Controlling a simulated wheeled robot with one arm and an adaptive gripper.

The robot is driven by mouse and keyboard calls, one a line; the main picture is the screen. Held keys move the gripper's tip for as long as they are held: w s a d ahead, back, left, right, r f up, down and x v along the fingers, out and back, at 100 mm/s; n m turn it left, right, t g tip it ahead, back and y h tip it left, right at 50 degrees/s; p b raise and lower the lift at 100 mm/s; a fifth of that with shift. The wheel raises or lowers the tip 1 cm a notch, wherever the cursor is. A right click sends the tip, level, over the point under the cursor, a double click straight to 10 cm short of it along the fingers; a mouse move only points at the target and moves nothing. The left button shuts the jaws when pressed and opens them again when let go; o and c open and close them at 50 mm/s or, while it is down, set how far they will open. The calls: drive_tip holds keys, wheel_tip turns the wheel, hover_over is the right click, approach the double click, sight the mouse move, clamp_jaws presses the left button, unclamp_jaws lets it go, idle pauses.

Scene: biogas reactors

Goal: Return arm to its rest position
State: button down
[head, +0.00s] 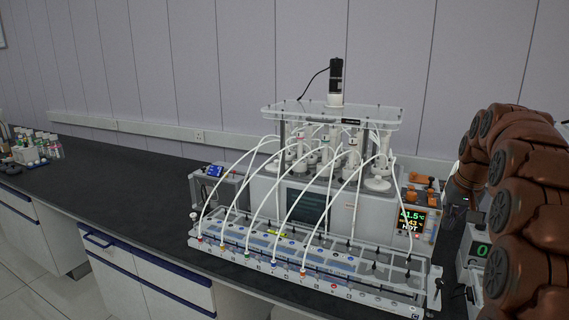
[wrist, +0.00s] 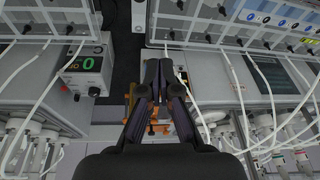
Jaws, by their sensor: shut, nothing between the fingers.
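My arm shows as brown links at the right edge of the head view, bent up and over the right end of the bench equipment. My gripper (wrist: 160,68) is shut and empty in the wrist view, its dark fingertips together. It points down past orange-knobbed parts, which its fingers partly cover. In the head view my arm largely hides the gripper, so I cannot make out its fingers there.
The biogas reactor unit (head: 262,197) stands left of my arm, with white tubes running to a front rack (head: 345,268). A box with a green 0 display (wrist: 85,65) is close by.

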drive_tip(key=s+a+f+n+g, duration=0.2)
drive_tip(key=s+a+f+g, duration=0.15)
drive_tip(key=s+a, duration=1.4)
drive_tip(key=s+a+f, duration=0.3)
drive_tip(key=s, duration=0.4)
drive_tip(key=s+a+f+n+g, duration=0.1)
drive_tip(key=s+a+f, duration=0.2)
drive_tip(key=s, duration=0.4)
drive_tip(key=s+a+f, duration=0.3)
drive_tip(key=s+a, duration=0.1)
drive_tip(key=s, duration=0.4)
drive_tip(key=shift+f+n+g, duration=0.25)
drive_tip(key=shift+n+g, duration=0.1)
drive_tip(key=shift+n, duration=0.05)
drive_tip(key=shift+d, duration=0.2)
